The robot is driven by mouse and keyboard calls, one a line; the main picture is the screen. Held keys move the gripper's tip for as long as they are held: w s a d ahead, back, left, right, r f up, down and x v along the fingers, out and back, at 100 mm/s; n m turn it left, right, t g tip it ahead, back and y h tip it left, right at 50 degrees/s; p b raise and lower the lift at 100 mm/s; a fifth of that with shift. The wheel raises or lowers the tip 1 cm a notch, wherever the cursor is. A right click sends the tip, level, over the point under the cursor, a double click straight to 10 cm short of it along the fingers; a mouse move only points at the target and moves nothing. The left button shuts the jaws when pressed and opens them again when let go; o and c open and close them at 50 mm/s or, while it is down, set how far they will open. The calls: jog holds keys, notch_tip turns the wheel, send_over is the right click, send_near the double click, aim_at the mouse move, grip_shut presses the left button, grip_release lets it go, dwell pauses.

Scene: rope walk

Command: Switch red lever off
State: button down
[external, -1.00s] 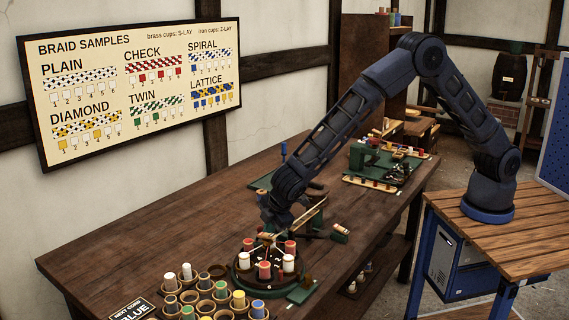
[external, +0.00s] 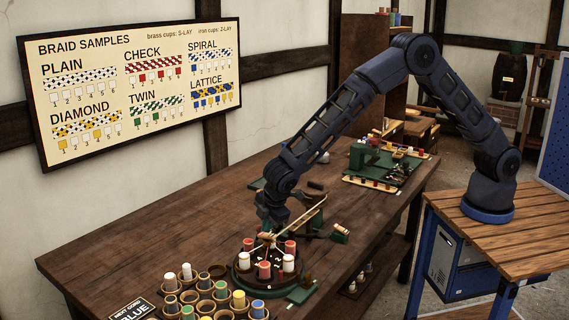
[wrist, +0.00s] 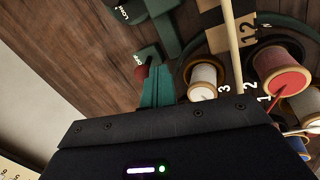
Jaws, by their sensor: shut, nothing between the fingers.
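A small dark red knob (wrist: 141,73), seemingly the red lever's, shows in the wrist view against a green plate (wrist: 148,54) with small white lettering. My gripper (wrist: 158,70) is shut and empty, its teal fingers just right of the knob. I cannot tell whether they touch it. The knob's lower part is hidden behind my gripper, and the lever's position is unclear. In the external view my gripper (external: 271,218) is low above the bench, behind the round braiding stand (external: 243,278). The red lever cannot be made out there.
White (wrist: 203,77) and red (wrist: 282,75) spools stand close right of my fingers, with a pale rod (wrist: 232,45) between them. Several cups and spools fill the bench's near end. The bench (external: 130,240) is clear at left.

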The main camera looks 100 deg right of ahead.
jog(key=shift+w+d, duration=0.1)
jog(key=shift+w+d+r+g+y, duration=0.4)
jog(key=shift+w+d+g+y, duration=0.3)
jog(key=shift+g+y, duration=0.2)
jog(key=shift+w+d+r+g+y, duration=0.2)
jog(key=shift+w+d+g+y, duration=0.65)
jog(key=shift+g+y, duration=0.25)
jog(key=shift+w+d, duration=0.2)
jog(key=shift+d, duration=0.05)
jog(key=shift+w+d+r, duration=0.1)
jog(key=shift+w, duration=0.05)
notch_tip(320, 180, up, 10)
jog(key=w+d, duration=0.1)
jog(key=w, duration=0.1)
jog(key=shift+f, duration=0.2)
